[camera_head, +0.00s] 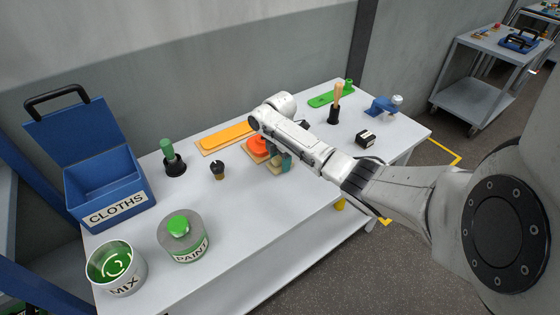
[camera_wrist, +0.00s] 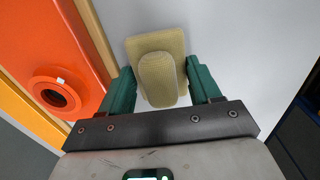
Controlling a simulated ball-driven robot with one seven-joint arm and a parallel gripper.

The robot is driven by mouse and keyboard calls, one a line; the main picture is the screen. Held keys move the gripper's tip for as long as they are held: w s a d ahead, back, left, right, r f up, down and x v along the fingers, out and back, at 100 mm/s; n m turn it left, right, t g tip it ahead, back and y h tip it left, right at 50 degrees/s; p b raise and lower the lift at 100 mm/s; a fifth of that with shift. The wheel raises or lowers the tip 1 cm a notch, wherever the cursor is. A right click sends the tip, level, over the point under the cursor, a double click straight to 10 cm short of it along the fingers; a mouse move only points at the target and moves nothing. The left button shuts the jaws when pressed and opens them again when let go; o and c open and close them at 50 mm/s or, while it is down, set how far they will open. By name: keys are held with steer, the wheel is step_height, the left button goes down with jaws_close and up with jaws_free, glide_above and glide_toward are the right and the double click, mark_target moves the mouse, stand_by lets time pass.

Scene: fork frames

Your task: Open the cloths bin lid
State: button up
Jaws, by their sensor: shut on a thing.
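The blue cloths bin (camera_head: 108,192) stands at the left end of the white table, with a "CLOTHS" label on its front. Its lid (camera_head: 75,128) is raised and leans back, with a black handle at the top. No cloth shows inside. My gripper (camera_head: 280,160) is far to the right of the bin, low over the middle of the table. In the wrist view its green fingers (camera_wrist: 160,82) are shut on a beige block (camera_wrist: 158,80) with a rounded raised grip. A wider beige base shows beneath that grip.
An orange piece (camera_wrist: 52,92) lies just left of the fingers in the wrist view. A mix tin (camera_head: 115,268) and a paint can (camera_head: 183,238) stand in front of the bin.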

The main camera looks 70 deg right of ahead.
steer(key=shift+r, duration=0.3)
step_height(320, 180, up, 2)
steer(key=shift+s+r+b, duration=0.15)
steer(key=shift+r+b, duration=0.1)
steer(key=shift+b, duration=0.2)
steer(key=s+a+r+p, duration=0.2)
steer(key=s+r+p, duration=0.2)
steer(key=s+r, duration=0.5)
steer(key=shift+s+a+r, duration=0.3)
steer(key=shift+s+a, duration=0.1)
steer(key=shift+s, duration=1.8)
